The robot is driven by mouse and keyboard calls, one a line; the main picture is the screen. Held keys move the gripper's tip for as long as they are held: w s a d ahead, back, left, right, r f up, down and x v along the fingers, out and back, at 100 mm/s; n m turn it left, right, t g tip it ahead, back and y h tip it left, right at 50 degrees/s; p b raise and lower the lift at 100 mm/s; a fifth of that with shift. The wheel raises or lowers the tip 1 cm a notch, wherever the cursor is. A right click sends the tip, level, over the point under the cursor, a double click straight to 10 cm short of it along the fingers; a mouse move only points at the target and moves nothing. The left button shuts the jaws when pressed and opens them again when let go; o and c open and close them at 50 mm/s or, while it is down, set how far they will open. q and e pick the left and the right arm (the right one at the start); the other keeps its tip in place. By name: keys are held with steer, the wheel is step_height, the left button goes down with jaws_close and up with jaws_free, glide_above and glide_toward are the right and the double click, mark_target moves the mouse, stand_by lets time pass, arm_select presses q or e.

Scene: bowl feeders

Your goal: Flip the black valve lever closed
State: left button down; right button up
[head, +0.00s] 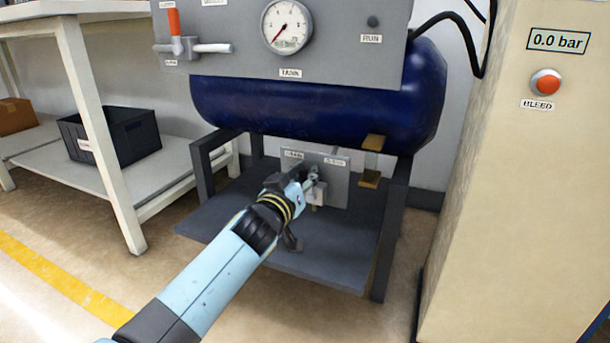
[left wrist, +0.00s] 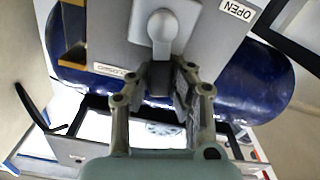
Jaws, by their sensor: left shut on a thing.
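The black valve lever (left wrist: 159,76) shows in the left wrist view, running down the picture from a round silver pivot (left wrist: 163,26). Its outer end lies between the fingers of my left gripper (left wrist: 168,88), which are shut on it. The lever's end is close to the label that appears to read CLOSED (left wrist: 113,72); the OPEN label (left wrist: 237,10) is at the upper right. In the head view my left gripper (head: 306,181) is at the small grey valve plate (head: 338,190) under the tank and hides most of the lever. My right gripper is not in view.
The blue tank (head: 310,107) hangs above the plate, under a gauge panel (head: 340,60) with a red-handled valve (head: 174,24). Frame legs (head: 391,230) stand either side. A beige cabinet (head: 500,200) is at right, a white shelf with a dark crate (head: 135,130) at left.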

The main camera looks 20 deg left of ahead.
arm_select(q)
steer(key=shift+d, duration=0.1)
steer(key=shift+d+m, duration=0.15)
steer(key=shift+m, duration=0.25)
steer(key=shift+d+r+m, duration=0.1)
steer(key=shift+d+m, duration=0.1)
steer(key=shift+m, duration=0.2)
steer(key=shift+d+m, duration=0.3)
steer(key=shift+m, duration=0.5)
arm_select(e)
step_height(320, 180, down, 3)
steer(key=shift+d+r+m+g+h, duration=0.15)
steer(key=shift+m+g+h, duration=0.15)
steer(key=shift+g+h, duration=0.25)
arm_select(q)
steer(key=c, duration=1.2)
jaws_free()
steer(key=shift+o, duration=0.2)
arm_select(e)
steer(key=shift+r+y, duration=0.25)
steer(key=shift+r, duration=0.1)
